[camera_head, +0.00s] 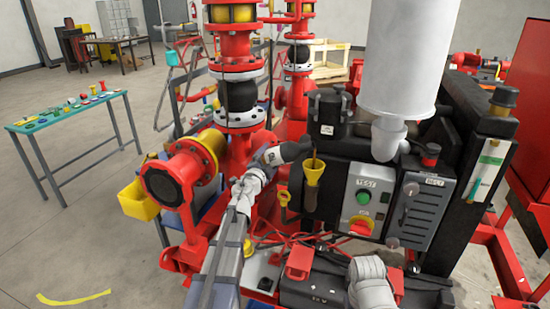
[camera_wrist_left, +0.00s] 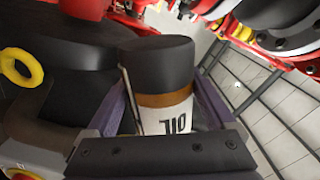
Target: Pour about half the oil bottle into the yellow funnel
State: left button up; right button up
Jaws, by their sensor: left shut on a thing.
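The yellow funnel (camera_head: 314,173) stands upright on the black engine, left of the grey control box. My left gripper (camera_head: 262,168) is shut on the oil bottle (camera_head: 292,151). The bottle is tilted well over, nearly level, with its dark end toward the funnel and just above it. A thin brown streak shows between that end and the funnel's mouth. In the left wrist view the bottle (camera_wrist_left: 165,112) sits between both fingers, with a white OIL label, a brown band and a black end. The oil level inside cannot be seen. My right gripper is not in view.
The TEST control box (camera_head: 368,198) with a green button is right of the funnel. A white cylinder (camera_head: 402,60) rises behind it. Red pipework (camera_head: 240,110) stands close on the left. A green-topped table (camera_head: 70,108) is farther left.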

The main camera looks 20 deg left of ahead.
pick_arm(q)
jog(key=shift+a+r+m+p, duration=0.25)
jog(key=shift+r+m+p, duration=0.35)
jog(key=shift+r+p, duration=0.05)
jog(key=shift+a+r+m+p, duration=0.25)
jog(key=shift+r+m+p, duration=0.35)
jog(key=shift+r+p, duration=0.05)
dwell(6.7)
